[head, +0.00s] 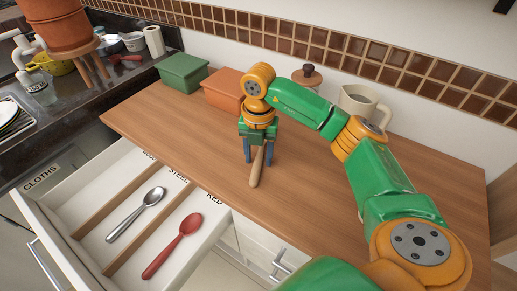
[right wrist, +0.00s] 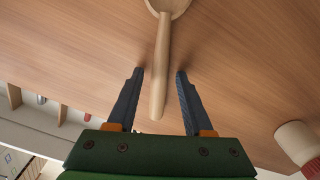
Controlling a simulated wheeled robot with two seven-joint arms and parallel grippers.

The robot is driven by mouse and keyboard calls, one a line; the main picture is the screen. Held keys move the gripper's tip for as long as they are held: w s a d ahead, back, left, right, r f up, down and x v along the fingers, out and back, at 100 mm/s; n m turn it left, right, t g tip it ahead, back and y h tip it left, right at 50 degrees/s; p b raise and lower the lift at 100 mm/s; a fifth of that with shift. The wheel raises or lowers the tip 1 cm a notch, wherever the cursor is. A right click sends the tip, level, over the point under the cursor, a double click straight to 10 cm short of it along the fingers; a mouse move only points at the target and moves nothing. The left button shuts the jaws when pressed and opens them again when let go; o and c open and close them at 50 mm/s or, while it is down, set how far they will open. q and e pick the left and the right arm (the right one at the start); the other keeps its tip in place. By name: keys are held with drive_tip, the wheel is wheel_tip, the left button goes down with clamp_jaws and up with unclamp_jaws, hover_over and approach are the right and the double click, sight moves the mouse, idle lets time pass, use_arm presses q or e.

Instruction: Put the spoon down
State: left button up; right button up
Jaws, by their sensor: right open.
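A wooden spoon (head: 256,170) lies on the wooden counter (head: 190,130), its handle toward the front edge. In the right wrist view the spoon (right wrist: 160,65) runs between the fingers, its bowl cut off at the top. My right gripper (head: 258,158) is open around the handle, with a gap on both sides in the right wrist view (right wrist: 159,72). The open drawer (head: 52,212) has a steel spoon (head: 137,213) in its middle compartment and a red spoon (head: 175,245) in the right one. The visible part of the left compartment is empty.
A green bin (head: 182,72), an orange bin (head: 222,90) and a pale mug (head: 358,104) stand along the tiled wall. A dark sink counter with pots and dishes is at left. The counter's front left is clear.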

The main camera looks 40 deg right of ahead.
sight(258, 158)
wheel_tip(258, 158, up, 3)
drive_tip(key=shift+w+r, duration=0.1)
wheel_tip(258, 158, up, 9)
drive_tip(key=p, duration=0.2)
